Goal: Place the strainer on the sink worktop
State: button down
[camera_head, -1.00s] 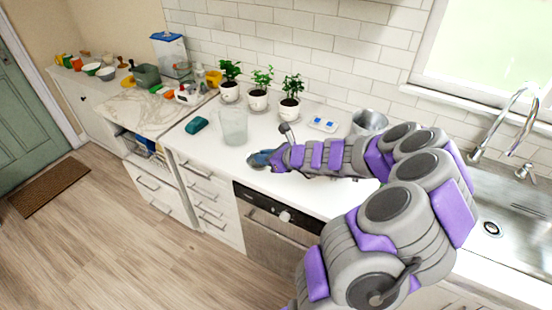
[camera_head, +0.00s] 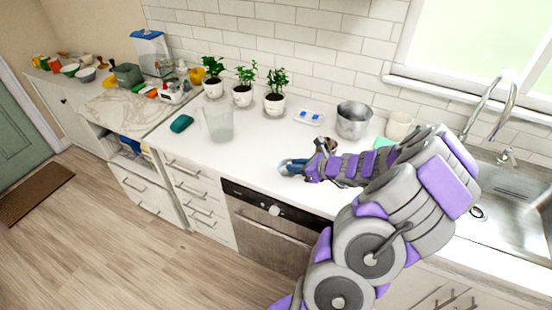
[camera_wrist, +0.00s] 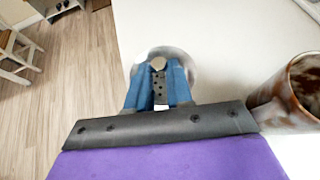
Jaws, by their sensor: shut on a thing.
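My gripper (camera_head: 288,167) reaches left over the white worktop (camera_head: 265,140), low over its front part. In the wrist view its blue fingers (camera_wrist: 158,85) are shut on a small, pale grey round-rimmed thing, which I take to be the strainer (camera_wrist: 181,54). The fingers cover most of it. A small rounded grey end shows between the fingertips. In the head view the strainer is almost wholly hidden at the gripper tip. I cannot tell whether it touches the worktop.
A brown-mottled cup (camera_wrist: 302,88) stands close right of my gripper. A metal pot (camera_head: 354,121), a cream mug (camera_head: 399,125) and the sink (camera_head: 515,215) lie farther right. A clear pitcher (camera_head: 218,124) and potted plants (camera_head: 275,102) stand left and behind. Worktop between pitcher and gripper is clear.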

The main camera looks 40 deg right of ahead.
jog(key=w, duration=0.3)
jog(key=w+b, duration=0.1)
jog(key=w, duration=0.2)
jog(key=w+d+f, duration=0.1)
jog(key=w, duration=0.2)
jog(key=shift+f+b, duration=0.1)
jog(key=shift+b, duration=0.2)
jog(key=shift+w+d, duration=0.15)
jog(key=shift+w, duration=0.5)
notch_tip(320, 180, down, 4)
jog(key=shift+r+b, duration=0.25)
jog(key=shift+b, duration=0.7)
jog(key=shift+r, duration=0.1)
jog(key=c, duration=1)
grip_release()
